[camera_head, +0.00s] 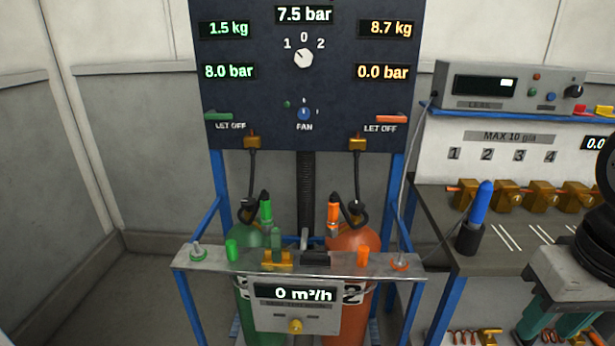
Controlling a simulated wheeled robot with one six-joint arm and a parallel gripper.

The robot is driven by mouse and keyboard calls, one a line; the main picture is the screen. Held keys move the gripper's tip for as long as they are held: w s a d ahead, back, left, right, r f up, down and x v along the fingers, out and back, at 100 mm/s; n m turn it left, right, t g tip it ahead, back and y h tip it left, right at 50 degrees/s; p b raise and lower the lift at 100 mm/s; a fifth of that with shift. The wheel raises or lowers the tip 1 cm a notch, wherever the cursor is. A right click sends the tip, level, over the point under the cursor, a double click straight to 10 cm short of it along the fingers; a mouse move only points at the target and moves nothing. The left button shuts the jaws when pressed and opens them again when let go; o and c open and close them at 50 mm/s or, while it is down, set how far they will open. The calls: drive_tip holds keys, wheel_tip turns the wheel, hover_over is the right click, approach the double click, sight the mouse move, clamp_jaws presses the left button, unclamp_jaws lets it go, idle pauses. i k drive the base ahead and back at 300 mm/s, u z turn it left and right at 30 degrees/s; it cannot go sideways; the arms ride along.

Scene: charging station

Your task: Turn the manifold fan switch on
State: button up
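The fan switch (304,114) is a small round blue knob low on the dark panel (235,130), just above the word FAN. Its pale mark seems to point up, but it is too small to be sure. A small green dot sits at its upper left. At the right edge, black rounded links and a grey block with teal finger-like parts seem to be my arm and gripper (566,332). They are cut off by the frame, so I cannot tell how far apart the fingertips are. They are well to the right of and below the switch, not touching it.
A white selector knob (303,58) sits above the switch. Green (218,116) and red (391,119) LET OFF levers flank it. Below stand green (245,240) and orange-red (352,242) cylinders behind a metal ledge (215,262). A workbench (440,200) with a blue-topped tool (476,218) is right.

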sight(304, 113)
drive_tip(key=u, duration=0.2)
drive_tip(key=i, duration=0.95)
drive_tip(key=z, duration=0.65)
